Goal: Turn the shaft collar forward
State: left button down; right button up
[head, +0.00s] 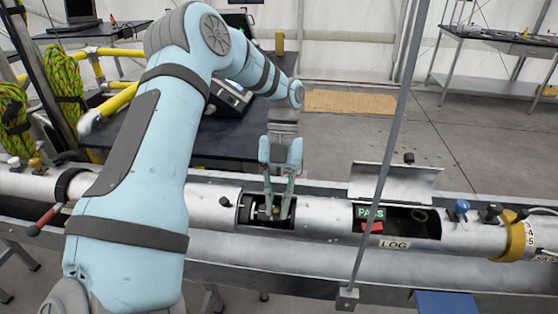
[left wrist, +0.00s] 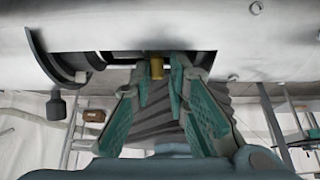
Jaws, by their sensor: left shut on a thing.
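A silver tube lies across the head view, with a dark window (head: 245,215) cut in its side. My left gripper (head: 277,207) reaches down into this window from behind. In the left wrist view, a small brass lug (left wrist: 156,68) sits between the tips of my left gripper (left wrist: 159,72), which is shut on it. The lug seems to belong to the shaft collar, whose body is mostly hidden by the fingers and the tube wall. My right gripper is not in view.
A second opening with a raised lid (head: 395,182) shows a green PASS display (head: 369,212). A thin grey post (head: 388,150) stands in front of the tube. A yellow ring (head: 515,241) and blue knob (head: 461,207) are at right. A dark table (head: 225,140) stands behind.

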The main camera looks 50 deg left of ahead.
pick_arm(q)
jog(key=c, duration=1.7)
grip_release()
jog(key=shift+s+a, duration=0.1)
jog(key=shift+s, duration=0.1)
jog(key=shift+s+a, duration=0.1)
jog(key=shift+a, duration=0.05)
